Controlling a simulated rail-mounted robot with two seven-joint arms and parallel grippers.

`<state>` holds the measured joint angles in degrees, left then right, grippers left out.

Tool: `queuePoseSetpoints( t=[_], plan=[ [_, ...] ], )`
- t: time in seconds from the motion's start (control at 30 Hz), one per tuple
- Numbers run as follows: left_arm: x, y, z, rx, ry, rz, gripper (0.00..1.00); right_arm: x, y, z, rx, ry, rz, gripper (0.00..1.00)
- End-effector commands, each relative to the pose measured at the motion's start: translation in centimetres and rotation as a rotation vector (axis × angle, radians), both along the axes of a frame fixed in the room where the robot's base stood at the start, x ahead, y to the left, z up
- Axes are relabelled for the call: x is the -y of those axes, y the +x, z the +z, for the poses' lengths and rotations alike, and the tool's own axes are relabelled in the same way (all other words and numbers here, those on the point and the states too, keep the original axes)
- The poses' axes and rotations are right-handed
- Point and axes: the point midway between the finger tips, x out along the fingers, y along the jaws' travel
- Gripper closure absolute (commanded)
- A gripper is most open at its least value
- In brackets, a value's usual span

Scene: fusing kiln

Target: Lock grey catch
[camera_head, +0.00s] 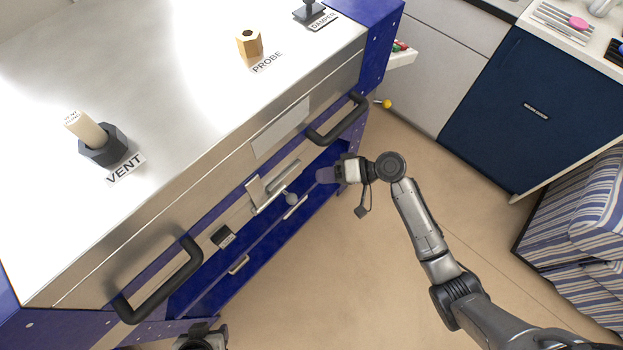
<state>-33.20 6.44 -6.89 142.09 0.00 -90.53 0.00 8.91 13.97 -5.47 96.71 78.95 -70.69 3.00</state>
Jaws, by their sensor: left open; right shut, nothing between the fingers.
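The grey catch (266,198) sits on the kiln's front below the lid edge, with a pale upright plate and a bar. A grey round knob (291,198) is at its right end. My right gripper (327,175) is shut and empty, to the right of the catch and apart from it in the picture. My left gripper (204,337) shows only in part at the bottom edge, well below and left of the catch; its fingertips are hard to make out.
Two black handles (165,287) (340,122) stick out from the kiln front, either side of the catch. The lid (190,80) carries a vent plug (100,143) and a probe fitting (249,47).

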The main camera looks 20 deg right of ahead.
Motion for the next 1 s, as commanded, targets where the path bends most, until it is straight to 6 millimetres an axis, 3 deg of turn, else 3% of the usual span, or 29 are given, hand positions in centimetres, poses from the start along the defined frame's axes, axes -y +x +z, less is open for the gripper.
queuePoseSetpoints(
  t=[0.2, 0.4, 1.0],
  plan=[
    [0.0, 0.0, 0.7, 0.0, 0.0, -0.001, 0.47, 3.7, -1.4, 1.3, -0.002, -0.002, 0.0, 1.0],
    [-0.3, -0.1, 0.9, -0.002, 0.011, -0.006, 0.47, 5.7, -2.1, 2.1, -0.001, 0.0, 0.001, 1.0],
    [-0.3, -0.1, 1.0, -0.001, 0.008, -0.005, 0.47, 6.7, -2.4, 2.4, -0.001, 0.001, 0.001, 1.0]
  ],
)
